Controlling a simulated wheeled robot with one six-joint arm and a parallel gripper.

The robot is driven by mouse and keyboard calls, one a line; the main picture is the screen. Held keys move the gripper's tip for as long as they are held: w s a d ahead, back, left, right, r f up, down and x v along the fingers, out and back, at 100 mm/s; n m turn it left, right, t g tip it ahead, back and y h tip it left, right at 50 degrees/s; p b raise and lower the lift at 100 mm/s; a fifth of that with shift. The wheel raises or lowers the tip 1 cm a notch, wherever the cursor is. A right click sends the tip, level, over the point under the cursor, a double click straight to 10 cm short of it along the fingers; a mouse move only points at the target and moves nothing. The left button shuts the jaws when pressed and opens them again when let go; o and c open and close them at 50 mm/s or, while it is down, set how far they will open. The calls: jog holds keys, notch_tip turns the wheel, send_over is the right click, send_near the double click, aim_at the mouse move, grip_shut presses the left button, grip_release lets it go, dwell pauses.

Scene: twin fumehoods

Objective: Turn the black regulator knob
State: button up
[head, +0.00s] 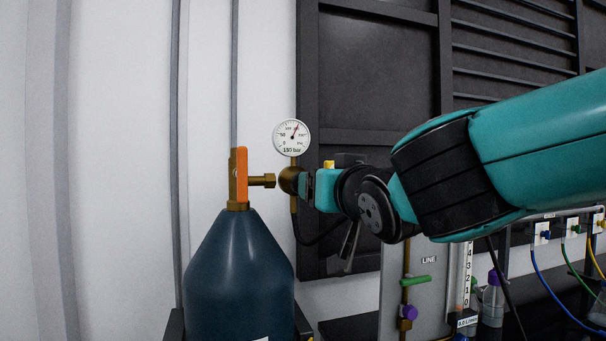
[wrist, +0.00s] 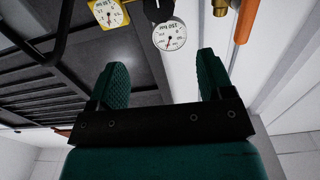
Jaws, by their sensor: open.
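In the head view, the brass regulator body (head: 288,181) sits right of the gas cylinder's valve, with a round white gauge (head: 291,137) above it. My gripper (head: 306,186) is right beside the regulator and covers part of it. The black knob cannot be made out clearly in the head view. In the wrist view, a black part (wrist: 157,10), probably the knob, shows at the top edge behind the white gauge (wrist: 169,36). My gripper (wrist: 163,62) is open and empty, with its two teal fingers apart and the gauge beyond the gap.
A dark blue gas cylinder (head: 238,275) stands below, with an orange valve handle (head: 242,175) on top. A yellow gauge (wrist: 108,13) shows in the wrist view. A grey panel (head: 432,300) with a green handle (head: 415,281) is at the lower right. The white wall at left is clear.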

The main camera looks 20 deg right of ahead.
jog(key=w+p, duration=0.5)
jog(key=w, duration=0.9)
jog(key=shift+w, duration=0.2)
jog(key=c, duration=0.9)
